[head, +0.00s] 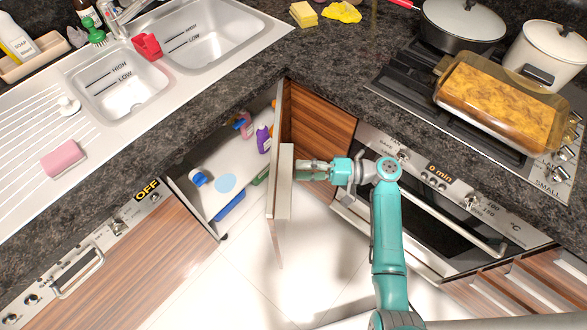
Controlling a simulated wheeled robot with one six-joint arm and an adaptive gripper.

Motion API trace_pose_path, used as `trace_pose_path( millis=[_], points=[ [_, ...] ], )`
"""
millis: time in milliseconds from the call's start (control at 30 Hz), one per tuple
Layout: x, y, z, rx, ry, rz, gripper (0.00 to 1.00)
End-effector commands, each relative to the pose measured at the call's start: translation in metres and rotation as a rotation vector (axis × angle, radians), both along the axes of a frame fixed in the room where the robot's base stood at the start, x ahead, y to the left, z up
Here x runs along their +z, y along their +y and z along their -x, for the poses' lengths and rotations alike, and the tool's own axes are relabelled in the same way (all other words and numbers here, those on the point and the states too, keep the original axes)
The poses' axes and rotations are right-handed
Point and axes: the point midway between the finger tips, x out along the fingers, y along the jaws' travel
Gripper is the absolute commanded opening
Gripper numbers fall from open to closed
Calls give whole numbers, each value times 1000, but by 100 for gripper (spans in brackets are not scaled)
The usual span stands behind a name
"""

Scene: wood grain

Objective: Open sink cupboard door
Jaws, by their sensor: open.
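The sink cupboard door (274,215) stands swung well out from the cupboard, roughly square to the counter front. The cupboard (222,162) under the sink is open to view, with a white floor inside. My gripper (303,166) is open, on the right side of the door, with its fingertips close to a pale upright piece on the door (284,185). I cannot tell whether the fingers touch it. The fingertips are small and partly unclear in this view.
Bottles (263,140) and a blue-capped container (197,178) stand in the cupboard. An oven with a long handle (450,222) is at the right, below a hob with pots and a glass dish (505,100). A dishwasher (100,265) is at left. White floor (245,290) is clear.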

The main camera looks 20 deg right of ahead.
Motion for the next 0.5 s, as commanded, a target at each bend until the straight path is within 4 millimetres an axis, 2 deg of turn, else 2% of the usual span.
trace_pose_path(
  millis=[33,233,500],
  points=[
    [0,-12,2,-6,0,0,50],
    [0,-49,15,-4,0,0,50],
    [-1,-77,24,-2,1,1,50]
  ],
)
